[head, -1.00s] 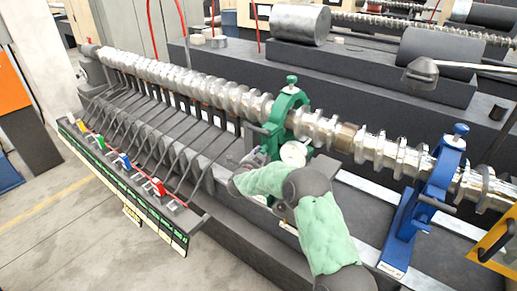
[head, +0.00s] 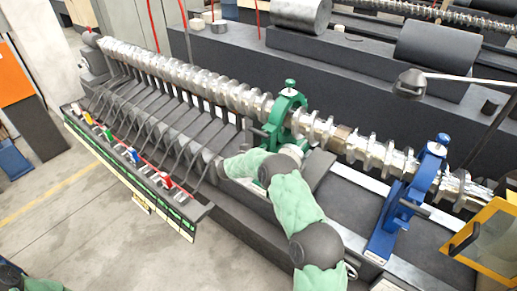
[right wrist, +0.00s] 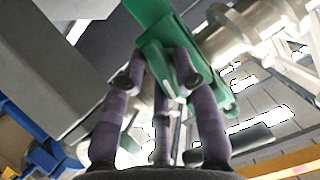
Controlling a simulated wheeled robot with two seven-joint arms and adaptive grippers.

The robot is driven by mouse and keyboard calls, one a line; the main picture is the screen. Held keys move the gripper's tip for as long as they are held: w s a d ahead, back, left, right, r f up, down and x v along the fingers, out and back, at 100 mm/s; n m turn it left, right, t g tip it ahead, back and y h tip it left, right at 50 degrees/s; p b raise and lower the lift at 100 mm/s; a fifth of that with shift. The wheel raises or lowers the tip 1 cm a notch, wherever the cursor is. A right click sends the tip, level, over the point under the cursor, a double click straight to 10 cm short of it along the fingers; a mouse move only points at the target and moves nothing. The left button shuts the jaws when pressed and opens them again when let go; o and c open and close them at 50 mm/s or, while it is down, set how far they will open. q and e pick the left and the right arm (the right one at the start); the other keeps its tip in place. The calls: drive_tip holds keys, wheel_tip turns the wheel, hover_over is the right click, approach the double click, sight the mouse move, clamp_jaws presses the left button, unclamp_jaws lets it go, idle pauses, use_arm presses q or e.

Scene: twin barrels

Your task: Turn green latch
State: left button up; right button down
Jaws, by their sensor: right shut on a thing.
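The green clamp (head: 286,112) stands around the metal shaft, with a green knob on top. My right arm reaches its lower front in the head view, and my wrist hides the latch and fingers there. In the right wrist view the green latch (right wrist: 158,60) lies between the fingertips of my right gripper (right wrist: 160,78). The gripper is shut on the latch, with a finger on each side. The green part runs diagonally there, tilted. My left gripper is not seen; only a bit of dark and green shows at the head view's bottom left corner.
The long metal shaft (head: 190,80) runs across the bench. A blue clamp (head: 405,205) stands right of my arm. A rack with several coloured handles (head: 130,155) is at left. A yellow part (head: 485,245) is at lower right. Open floor lies front left.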

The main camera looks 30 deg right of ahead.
drive_tip(key=shift+s+f+n+g+p, duration=0.15)
drive_tip(key=shift+f+n+g+p, duration=0.1)
drive_tip(key=shift+n+g+p, duration=0.4)
drive_tip(key=c, duration=1)
unclamp_jaws()
drive_tip(key=shift+c, duration=0.2)
drive_tip(key=shift+r, duration=0.15)
drive_tip(key=shift+r, duration=0.1)
drive_tip(key=v, duration=1.1)
drive_tip(key=shift+s+a, duration=0.2)
drive_tip(key=shift+a, duration=0.25)
